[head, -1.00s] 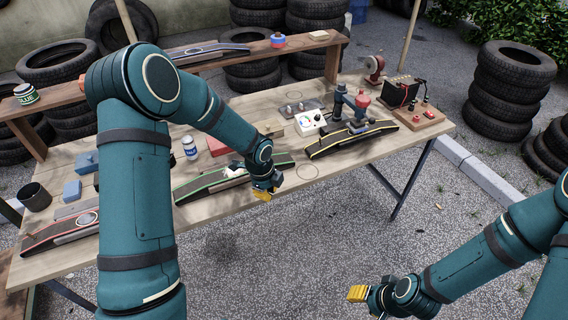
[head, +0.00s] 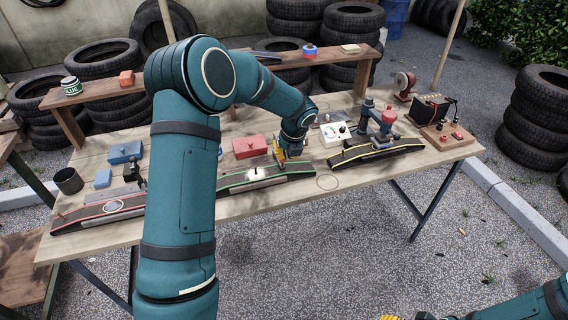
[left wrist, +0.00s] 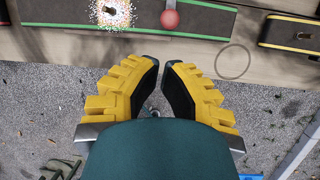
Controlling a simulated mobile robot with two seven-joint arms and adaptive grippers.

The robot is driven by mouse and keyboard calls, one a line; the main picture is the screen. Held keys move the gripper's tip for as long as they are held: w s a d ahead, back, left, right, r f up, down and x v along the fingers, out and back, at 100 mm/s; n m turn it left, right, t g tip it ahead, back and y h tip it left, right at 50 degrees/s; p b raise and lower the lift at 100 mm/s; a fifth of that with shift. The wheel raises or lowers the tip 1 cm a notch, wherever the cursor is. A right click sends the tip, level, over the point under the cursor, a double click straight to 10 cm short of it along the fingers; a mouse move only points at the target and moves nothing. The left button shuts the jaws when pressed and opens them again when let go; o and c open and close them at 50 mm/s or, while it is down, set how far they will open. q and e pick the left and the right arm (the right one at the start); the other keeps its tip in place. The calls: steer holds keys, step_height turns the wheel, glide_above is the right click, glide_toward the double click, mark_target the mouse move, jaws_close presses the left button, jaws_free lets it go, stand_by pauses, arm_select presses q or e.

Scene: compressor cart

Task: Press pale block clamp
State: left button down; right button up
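The green-edged ramp (head: 235,181) lies near the bench's front edge. On it sits a pale, bright block with a dark upright piece, which I take as the pale block clamp (head: 256,173); the left wrist view shows it speckled at the top edge (left wrist: 108,12). A red ball knob (left wrist: 170,19) is right of it there. My left gripper (head: 281,155) appears over the ramp's right half, right of the pale block; contact is not visible. Its fingertips (left wrist: 160,64) have a narrow empty gap. My right gripper (head: 390,318) is cut off by the bottom edge.
A red-edged ramp (head: 85,217) is left and a yellow-edged ramp (head: 375,152) right on the bench. A red block (head: 249,147) and a white dial box (head: 337,132) stand behind. A drawn circle (head: 328,183) marks clear wood near the front edge.

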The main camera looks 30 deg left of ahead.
mark_target(280, 174)
arm_select(q)
steer(key=b+x, duration=0.1)
steer(key=x, duration=0.8)
steer(key=shift+w+a+f+b, duration=0.1)
steer(key=shift+f+b, duration=0.2)
steer(key=shift+b, duration=0.1)
